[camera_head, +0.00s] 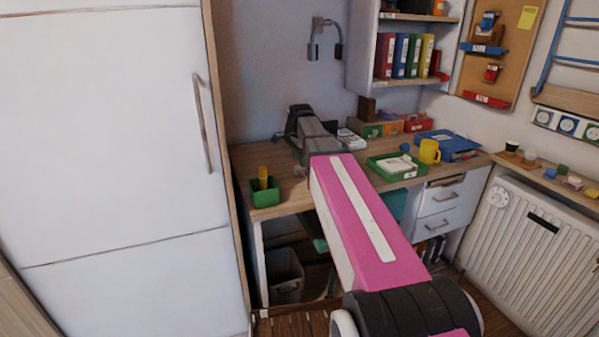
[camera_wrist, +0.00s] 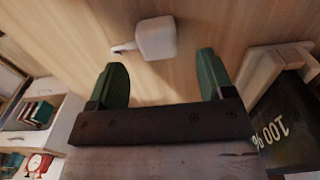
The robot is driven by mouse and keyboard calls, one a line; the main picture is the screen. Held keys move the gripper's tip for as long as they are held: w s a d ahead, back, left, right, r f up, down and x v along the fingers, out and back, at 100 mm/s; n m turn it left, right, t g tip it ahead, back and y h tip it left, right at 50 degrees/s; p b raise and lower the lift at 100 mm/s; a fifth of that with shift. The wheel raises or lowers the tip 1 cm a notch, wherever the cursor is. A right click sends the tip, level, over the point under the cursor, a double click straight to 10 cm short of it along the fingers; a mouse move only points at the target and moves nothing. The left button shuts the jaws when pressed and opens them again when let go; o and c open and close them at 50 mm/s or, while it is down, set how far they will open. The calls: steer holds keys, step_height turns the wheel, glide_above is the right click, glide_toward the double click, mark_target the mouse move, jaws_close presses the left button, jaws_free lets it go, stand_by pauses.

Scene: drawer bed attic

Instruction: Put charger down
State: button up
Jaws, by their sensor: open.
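The charger (camera_wrist: 155,38) is a small white block with a short grey-tipped piece sticking out to its left. In the wrist view it appears to lie on the wooden desktop (camera_wrist: 70,30), just beyond my fingertips and roughly between their lines. My gripper (camera_wrist: 162,62) is open with its two green fingers spread, and nothing is between them. In the head view my gripper (camera_head: 299,118) is a dark shape over the back left of the desk (camera_head: 340,180). I cannot make out the charger there.
In the wrist view, a pale wooden piece (camera_wrist: 262,72) and a dark box (camera_wrist: 285,125) marked "100%" are close on the right.

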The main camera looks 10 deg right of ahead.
step_height(320, 180, down, 4)
steer(key=shift+d+f, duration=0.1)
steer(key=c, duration=1.1)
steer(key=shift+r, duration=0.6)
step_height(320, 180, up, 3)
steer(key=shift+r, duration=0.15)
steer(key=s+a+r, duration=0.6)
steer(key=a+r, duration=0.1)
steer(key=a, duration=0.3)
steer(key=s+d+f+n, duration=0.1)
steer(key=d+f+n, duration=0.1)
steer(key=d+n, duration=0.1)
steer(key=s+d+f+n, duration=0.1)
steer(key=s+d+n, duration=0.1)
steer(key=n, duration=0.3)
steer(key=s+d+f+n, duration=0.2)
steer(key=d+n, duration=0.2)
steer(key=n, duration=0.1)
steer(key=shift+d+f, duration=0.15)
steer(key=shift+f, duration=0.15)
steer(key=shift+s+d+f+n, duration=0.25)
steer(key=shift+d+n, duration=0.15)
steer(key=shift+n, duration=0.3)
steer(key=shift+s+d+f+n, duration=0.2)
steer(key=shift+d+n, duration=0.2)
steer(key=shift+n, duration=0.3)
